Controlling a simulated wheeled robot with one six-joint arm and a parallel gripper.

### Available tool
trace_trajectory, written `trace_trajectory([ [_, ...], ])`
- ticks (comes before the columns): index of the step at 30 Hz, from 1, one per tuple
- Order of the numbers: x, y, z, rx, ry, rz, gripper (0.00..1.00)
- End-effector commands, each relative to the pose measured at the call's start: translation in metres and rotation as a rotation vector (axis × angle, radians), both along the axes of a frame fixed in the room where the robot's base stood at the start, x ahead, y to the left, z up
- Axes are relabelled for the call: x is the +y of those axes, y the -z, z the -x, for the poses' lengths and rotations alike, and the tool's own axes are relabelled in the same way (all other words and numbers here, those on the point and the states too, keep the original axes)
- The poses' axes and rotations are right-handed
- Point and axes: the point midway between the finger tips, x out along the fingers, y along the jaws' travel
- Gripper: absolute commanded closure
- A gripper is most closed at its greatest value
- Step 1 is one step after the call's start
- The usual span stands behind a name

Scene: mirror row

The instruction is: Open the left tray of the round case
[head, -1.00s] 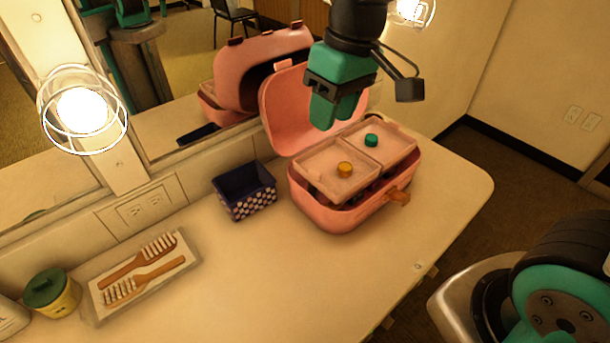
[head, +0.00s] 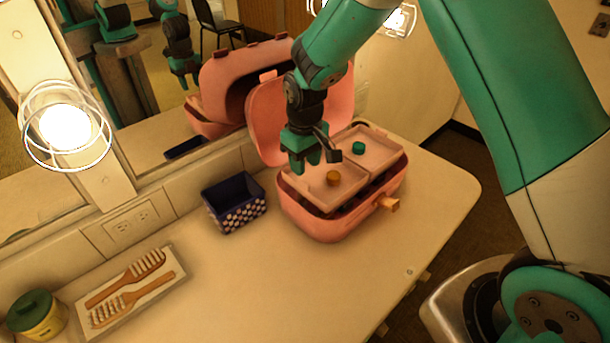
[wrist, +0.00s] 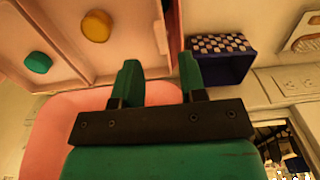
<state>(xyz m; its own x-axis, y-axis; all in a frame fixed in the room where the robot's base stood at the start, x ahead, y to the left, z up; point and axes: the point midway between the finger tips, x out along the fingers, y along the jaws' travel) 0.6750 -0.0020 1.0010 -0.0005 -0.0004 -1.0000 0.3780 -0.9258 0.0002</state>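The round case (head: 330,226) is pink and stands on the counter with its lid (head: 265,125) raised against the mirror side. Two pink trays sit in its top. The left tray (head: 318,196) has an orange knob (head: 333,178); the right tray (head: 378,150) has a teal knob (head: 358,148). Both knobs also show in the wrist view, orange (wrist: 96,26) and teal (wrist: 38,62). My gripper (head: 306,168) is open and points down over the back left part of the left tray. In the wrist view its fingers (wrist: 160,78) are apart, with nothing held between them.
A dark blue checkered basket (head: 236,205) stands just left of the case. The mirror and a caged lamp (head: 64,127) are behind. The counter's front is clear.

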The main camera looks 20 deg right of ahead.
Motion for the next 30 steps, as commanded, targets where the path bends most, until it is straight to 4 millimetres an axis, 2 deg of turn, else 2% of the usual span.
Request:
trace_trajectory([
  [3, 0.0, 0.023, 0.001, 0.004, 0.0, 0.001, 0.62],
  [9, 0.0, 0.049, 0.0, 0.002, 0.0, 0.0, 0.62],
  [21, 0.0, 0.056, 0.0, -0.001, 0.0, 0.0, 0.62],
  [26, 0.0, 0.056, 0.0, -0.001, 0.0, 0.0, 0.98],
  [30, 0.0, 0.056, 0.0, -0.001, 0.0, 0.0, 1.0],
])
